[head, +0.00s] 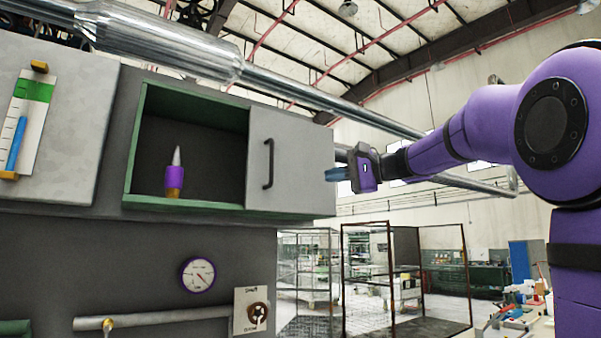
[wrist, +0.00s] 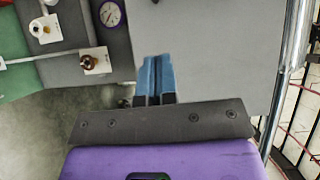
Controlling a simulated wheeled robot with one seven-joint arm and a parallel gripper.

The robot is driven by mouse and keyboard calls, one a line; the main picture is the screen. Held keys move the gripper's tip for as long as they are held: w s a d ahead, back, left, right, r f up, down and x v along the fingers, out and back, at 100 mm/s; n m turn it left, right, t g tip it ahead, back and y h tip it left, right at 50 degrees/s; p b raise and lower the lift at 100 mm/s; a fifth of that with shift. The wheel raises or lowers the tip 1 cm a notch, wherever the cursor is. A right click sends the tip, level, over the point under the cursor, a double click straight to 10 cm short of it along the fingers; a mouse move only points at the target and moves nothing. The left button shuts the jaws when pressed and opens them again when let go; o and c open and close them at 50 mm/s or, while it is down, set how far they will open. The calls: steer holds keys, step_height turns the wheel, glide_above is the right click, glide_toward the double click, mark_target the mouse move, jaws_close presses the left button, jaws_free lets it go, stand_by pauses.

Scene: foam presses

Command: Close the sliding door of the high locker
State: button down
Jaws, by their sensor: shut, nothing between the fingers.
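The high locker (head: 131,150) is a green-framed box on the grey wall, and its left part stands open. Its grey sliding door (head: 300,162) covers the right part and carries a dark vertical handle (head: 268,164). A bottle with a purple band and pointed tip (head: 175,176) stands inside the open part. My gripper (head: 328,174) is shut and empty, with blue fingers pointing left at the door's right edge; I cannot tell whether they touch it. In the wrist view the blue fingers (wrist: 156,78) lie together before a plain grey surface (wrist: 215,50), likely the door. The handle is hidden there.
A silver pipe (head: 290,85) runs slanting above the locker. Below are a round gauge (head: 198,275), a valve plate (head: 251,310) and a horizontal pipe (head: 150,318). A level-gauge panel (head: 50,130) is at left. Mesh cages (head: 343,280) stand behind at right.

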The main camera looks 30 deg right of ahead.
mark_target(285, 172)
steer(key=shift+t, duration=0.3)
steer(key=x, duration=0.4)
steer(key=a+r+x, duration=0.1)
steer(key=x, duration=0.3)
steer(key=s+r+x, duration=0.1)
steer(key=x, duration=0.3)
steer(key=shift+a, duration=0.15)
steer(key=a, duration=2.6)
steer(key=shift+s+a, duration=0.35)
steer(key=shift+s, duration=0.1)
steer(key=shift+f, duration=0.1)
